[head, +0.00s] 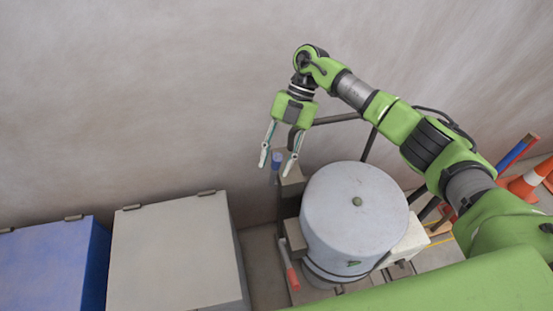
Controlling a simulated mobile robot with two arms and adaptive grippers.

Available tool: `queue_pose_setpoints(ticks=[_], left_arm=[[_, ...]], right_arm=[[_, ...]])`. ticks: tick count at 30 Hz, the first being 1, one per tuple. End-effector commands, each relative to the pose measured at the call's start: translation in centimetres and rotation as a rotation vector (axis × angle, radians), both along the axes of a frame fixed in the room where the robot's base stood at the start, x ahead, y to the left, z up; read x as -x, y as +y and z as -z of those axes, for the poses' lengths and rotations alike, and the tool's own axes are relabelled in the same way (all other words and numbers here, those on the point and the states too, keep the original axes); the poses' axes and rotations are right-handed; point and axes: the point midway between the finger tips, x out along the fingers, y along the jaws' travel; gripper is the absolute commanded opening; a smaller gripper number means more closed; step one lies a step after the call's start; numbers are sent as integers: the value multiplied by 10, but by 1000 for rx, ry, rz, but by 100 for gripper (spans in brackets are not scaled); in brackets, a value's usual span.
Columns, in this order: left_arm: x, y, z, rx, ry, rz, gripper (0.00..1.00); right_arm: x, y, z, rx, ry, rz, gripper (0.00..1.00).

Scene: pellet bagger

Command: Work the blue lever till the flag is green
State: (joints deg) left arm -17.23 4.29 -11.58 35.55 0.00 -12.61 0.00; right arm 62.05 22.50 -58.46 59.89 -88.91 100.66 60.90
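My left gripper is out of view.
A red-handled lever (292,278) stands low at the drum's left. A grey box (180,255) and a blue box (50,262) stand to the left. An orange-and-white cone (528,180) is at the far right. A wall (150,100) runs behind.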

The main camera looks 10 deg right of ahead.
Motion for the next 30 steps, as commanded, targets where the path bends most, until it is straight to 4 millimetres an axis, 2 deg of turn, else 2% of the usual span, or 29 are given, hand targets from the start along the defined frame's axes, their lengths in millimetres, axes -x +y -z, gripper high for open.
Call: queue_pose_setpoints(ticks=[1,5,15,20,24,30], left_arm=[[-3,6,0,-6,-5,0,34],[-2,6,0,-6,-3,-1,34],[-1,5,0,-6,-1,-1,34],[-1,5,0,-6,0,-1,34],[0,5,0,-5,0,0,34],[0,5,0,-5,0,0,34]], right_arm=[[-1,0,-1,0,0,0,34],[-5,-5,-10,1,-3,1,34],[-33,-31,-67,1,-2,3,34],[-43,-42,-88,1,-2,2,34],[-46,-46,-97,0,0,1,34],[-47,-47,-100,0,1,-1,34]])
